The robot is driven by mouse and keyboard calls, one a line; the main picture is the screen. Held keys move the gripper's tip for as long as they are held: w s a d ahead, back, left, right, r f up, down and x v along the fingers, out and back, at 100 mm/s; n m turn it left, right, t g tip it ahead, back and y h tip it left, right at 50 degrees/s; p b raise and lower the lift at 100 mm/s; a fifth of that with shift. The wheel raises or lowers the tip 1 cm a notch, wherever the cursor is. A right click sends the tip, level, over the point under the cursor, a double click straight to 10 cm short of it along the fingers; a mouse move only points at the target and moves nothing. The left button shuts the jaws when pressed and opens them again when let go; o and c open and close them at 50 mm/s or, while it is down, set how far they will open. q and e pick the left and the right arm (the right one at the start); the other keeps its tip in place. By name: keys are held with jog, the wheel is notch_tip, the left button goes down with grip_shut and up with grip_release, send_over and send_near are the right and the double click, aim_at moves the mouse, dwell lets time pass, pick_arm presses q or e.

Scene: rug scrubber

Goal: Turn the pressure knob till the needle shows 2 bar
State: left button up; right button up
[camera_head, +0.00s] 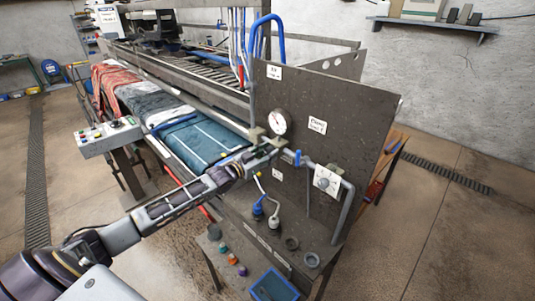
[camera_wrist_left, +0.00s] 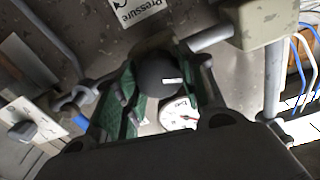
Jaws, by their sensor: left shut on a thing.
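The pressure knob (camera_wrist_left: 158,76) is round and black with a short white mark, and it sits between the green-padded fingers of my left gripper (camera_wrist_left: 160,88) in the left wrist view. The fingers are closed on it. In the head view my left gripper (camera_head: 262,152) is at the dark panel, just below the gauge, and hides the knob. The white round pressure gauge (camera_head: 278,122) faces out from the panel; its needle is too small to read. In the wrist view the gauge (camera_wrist_left: 179,114) is partly hidden behind the gripper. My right gripper is not in view.
A grey pipe with a blue-handled valve (camera_head: 297,158) runs right of my gripper. A white plate with a grey dial (camera_head: 325,182) is beyond it. Blue and white bottles stand below on the bench. A button box (camera_head: 108,138) and rug machine (camera_head: 190,135) lie left.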

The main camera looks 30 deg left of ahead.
pick_arm(q)
jog(key=shift+f+n, duration=0.15)
jog(key=shift+n, duration=0.25)
jog(key=o, duration=1)
jog(key=shift+s, duration=0.1)
jog(key=shift+s, duration=0.1)
jog(key=shift+v, duration=5.75)
jog(key=shift+a, duration=0.15)
